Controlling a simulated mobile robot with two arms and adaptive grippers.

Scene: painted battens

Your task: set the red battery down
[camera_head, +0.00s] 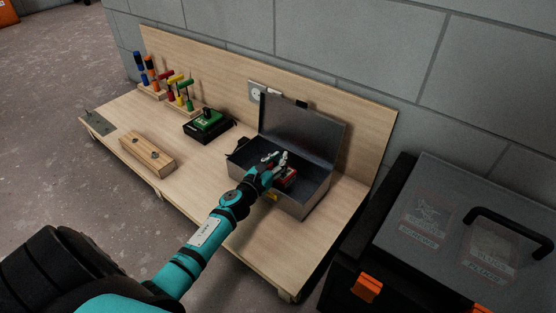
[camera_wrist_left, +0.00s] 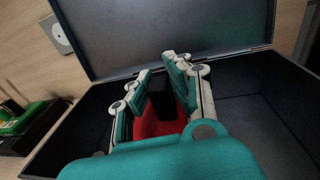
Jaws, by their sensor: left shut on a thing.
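The red battery (camera_head: 289,178) with a dark top is at the open metal box (camera_head: 306,205), within its walls as seen from the head. In the left wrist view the red battery (camera_wrist_left: 152,127) sits between the fingers, its dark part toward the box. My left gripper (camera_head: 276,160) is shut on it; its teal and grey fingers also show in the left wrist view (camera_wrist_left: 164,85). I cannot tell whether the battery touches the box floor. The gripper hides part of it. My right gripper is not in view.
The box lid (camera_head: 303,128) stands open at the back. A green battery on a black charger (camera_head: 207,124) is left of the box. A wooden block (camera_head: 147,154) and a screwdriver rack (camera_head: 180,104) stand farther left. A black case (camera_head: 440,230) is at the right.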

